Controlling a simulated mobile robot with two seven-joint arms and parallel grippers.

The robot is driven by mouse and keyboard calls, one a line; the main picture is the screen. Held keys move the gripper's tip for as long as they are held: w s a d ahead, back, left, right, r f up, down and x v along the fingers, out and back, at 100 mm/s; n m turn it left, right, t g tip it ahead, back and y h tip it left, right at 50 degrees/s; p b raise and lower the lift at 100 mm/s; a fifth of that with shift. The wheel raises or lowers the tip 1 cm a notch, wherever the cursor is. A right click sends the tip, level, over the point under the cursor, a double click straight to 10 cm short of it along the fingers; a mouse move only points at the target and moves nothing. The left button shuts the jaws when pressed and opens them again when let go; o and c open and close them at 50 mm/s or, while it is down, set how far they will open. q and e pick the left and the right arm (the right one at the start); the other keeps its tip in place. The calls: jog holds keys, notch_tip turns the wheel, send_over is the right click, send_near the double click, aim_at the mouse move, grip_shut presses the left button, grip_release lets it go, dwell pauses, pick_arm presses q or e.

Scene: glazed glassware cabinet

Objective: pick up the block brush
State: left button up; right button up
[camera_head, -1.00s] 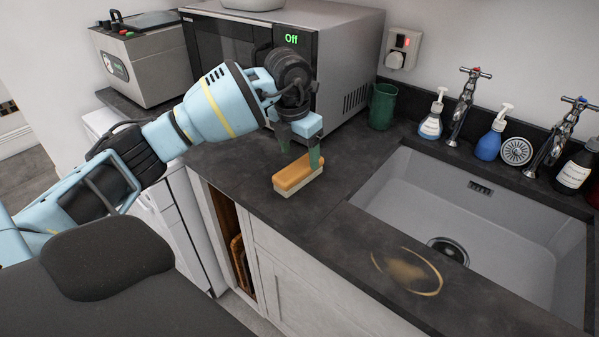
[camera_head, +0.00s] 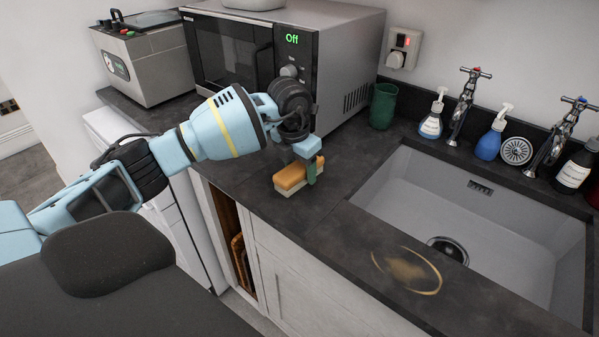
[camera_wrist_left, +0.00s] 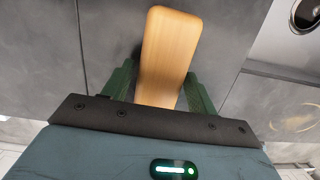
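The block brush (camera_head: 290,178) has an orange-brown wooden top and a pale bristle underside. It lies on the dark worktop between the microwave and the sink. A narrow gap seems to show beside the wood, so the gripper looks open around the brush. The bristles are hidden there. My right gripper is not in view.
The microwave (camera_head: 345,60) stands close behind my left gripper. A green cup (camera_head: 383,106) is to its right. The sink (camera_head: 480,215) lies to the right, with taps and soap bottles behind it.

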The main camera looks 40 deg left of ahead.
aim_at(301, 164)
pick_arm(q)
jog(key=c, duration=0.7)
jog(key=shift+r, duration=0.15)
jog(key=shift+r, duration=0.2)
notch_tip(301, 164, up, 3)
jog(key=shift+r, duration=0.1)
jog(key=s+d, duration=0.2)
jog(key=s, duration=0.3)
jog(key=s+d, duration=0.2)
jog(key=s, duration=0.3)
jog(key=s+d+r, duration=0.1)
jog(key=s+d, duration=0.1)
jog(key=s, duration=0.2)
jog(key=shift+s+r+b, duration=0.1)
jog(key=shift+s+b, duration=0.2)
jog(key=shift+s, duration=0.1)
jog(key=o, duration=0.4)
jog(key=c, duration=0.3)
